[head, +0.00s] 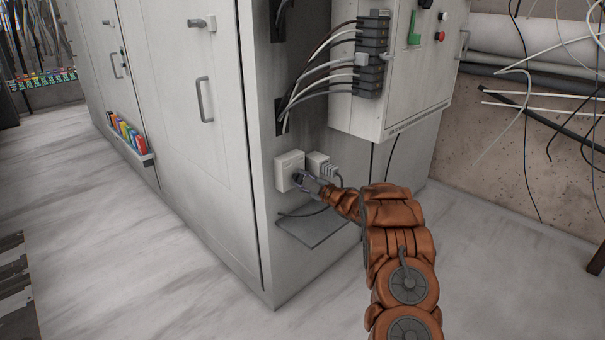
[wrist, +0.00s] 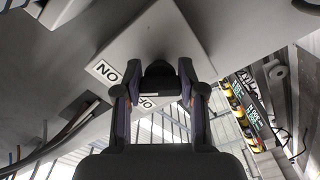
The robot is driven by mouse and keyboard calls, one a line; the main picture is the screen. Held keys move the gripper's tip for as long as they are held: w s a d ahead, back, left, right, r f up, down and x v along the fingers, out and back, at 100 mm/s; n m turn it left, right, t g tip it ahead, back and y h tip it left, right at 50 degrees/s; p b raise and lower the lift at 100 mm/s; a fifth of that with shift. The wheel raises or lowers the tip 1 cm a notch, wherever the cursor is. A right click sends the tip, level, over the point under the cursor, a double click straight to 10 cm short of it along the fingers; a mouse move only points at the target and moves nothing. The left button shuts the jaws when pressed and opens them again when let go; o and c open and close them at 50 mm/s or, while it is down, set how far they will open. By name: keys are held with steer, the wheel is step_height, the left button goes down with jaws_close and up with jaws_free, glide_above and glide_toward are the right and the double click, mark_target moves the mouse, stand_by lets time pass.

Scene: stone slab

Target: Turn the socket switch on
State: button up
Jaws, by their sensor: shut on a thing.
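The socket switch (head: 286,164) is a white box on the side face of the grey cabinet. In the wrist view its white face (wrist: 152,35) is tilted, with an "ON" label (wrist: 103,72) at the left and a partly hidden second label (wrist: 147,101) below the dark knob (wrist: 158,72). My gripper (head: 301,179) reaches the front of the box from the right. In the wrist view my gripper (wrist: 160,78) has one finger on each side of the knob and is shut on it. The fingers hide part of the knob and the second label.
A white plug with grey cables (head: 321,166) sits just right of the switch. A thin grey plate (head: 315,226) juts out below it. An electrical box (head: 395,80) with cables hangs above right.

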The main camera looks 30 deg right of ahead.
steer(key=shift+f+m+p, duration=0.15)
steer(key=shift+m+p, duration=0.3)
steer(key=shift+m, duration=0.15)
steer(key=o, duration=1.2)
steer(key=shift+c, duration=0.2)
steer(key=v, duration=1.2)
